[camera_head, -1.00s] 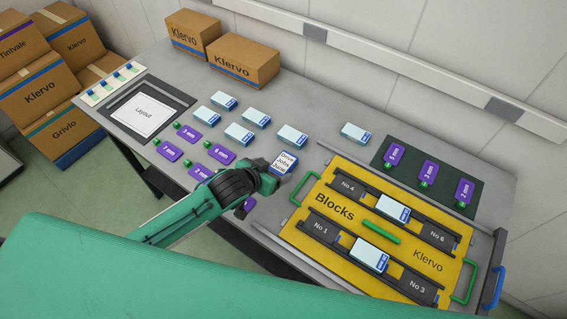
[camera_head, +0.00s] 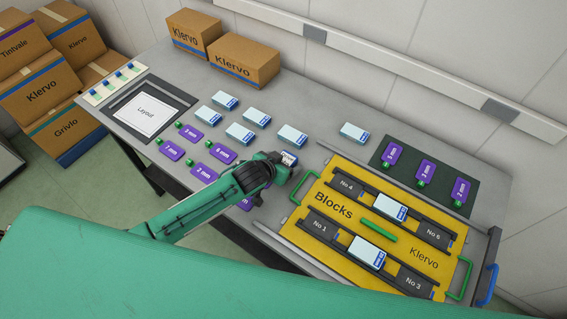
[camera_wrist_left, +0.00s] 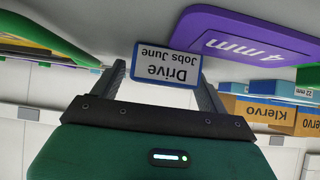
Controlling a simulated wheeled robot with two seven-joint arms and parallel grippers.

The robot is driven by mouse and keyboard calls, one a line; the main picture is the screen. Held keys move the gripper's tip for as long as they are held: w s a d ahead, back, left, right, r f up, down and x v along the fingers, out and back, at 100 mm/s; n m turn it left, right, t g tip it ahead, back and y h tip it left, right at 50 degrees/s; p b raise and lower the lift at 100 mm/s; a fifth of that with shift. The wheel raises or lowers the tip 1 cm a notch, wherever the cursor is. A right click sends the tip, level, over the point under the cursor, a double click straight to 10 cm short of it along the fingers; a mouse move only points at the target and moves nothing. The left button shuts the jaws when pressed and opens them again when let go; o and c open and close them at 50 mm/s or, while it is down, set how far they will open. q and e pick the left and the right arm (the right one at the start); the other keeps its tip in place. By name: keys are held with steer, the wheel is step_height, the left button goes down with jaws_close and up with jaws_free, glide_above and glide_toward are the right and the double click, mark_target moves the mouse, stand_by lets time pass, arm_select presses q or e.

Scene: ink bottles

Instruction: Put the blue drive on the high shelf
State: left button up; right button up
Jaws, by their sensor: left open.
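The blue drive, with a white label reading "Drive Jobs June", lies on the grey table left of the yellow board. In the head view only a small part of the drive (camera_head: 289,158) shows past my left gripper (camera_head: 283,168). In the left wrist view, which is upside down, the drive (camera_wrist_left: 165,64) sits between the two fingers of my left gripper (camera_wrist_left: 163,78). The fingers are open, one on each side of it; I cannot tell whether they touch it. My right gripper is not in view. I cannot make out a high shelf.
A yellow Blocks board (camera_head: 335,205) with black rails and green handles lies right of my gripper. A purple 4 mm tag (camera_wrist_left: 255,38) lies close to the drive. Several white-and-blue boxes (camera_head: 292,135) and purple tags cover the mid-table. Cartons (camera_head: 243,60) stand at the back.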

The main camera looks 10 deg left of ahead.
arm_select(q)
steer(key=shift+c, duration=0.3)
steer(key=c, duration=1.1)
steer(key=shift+c, duration=0.4)
steer(key=shift+r, duration=0.15)
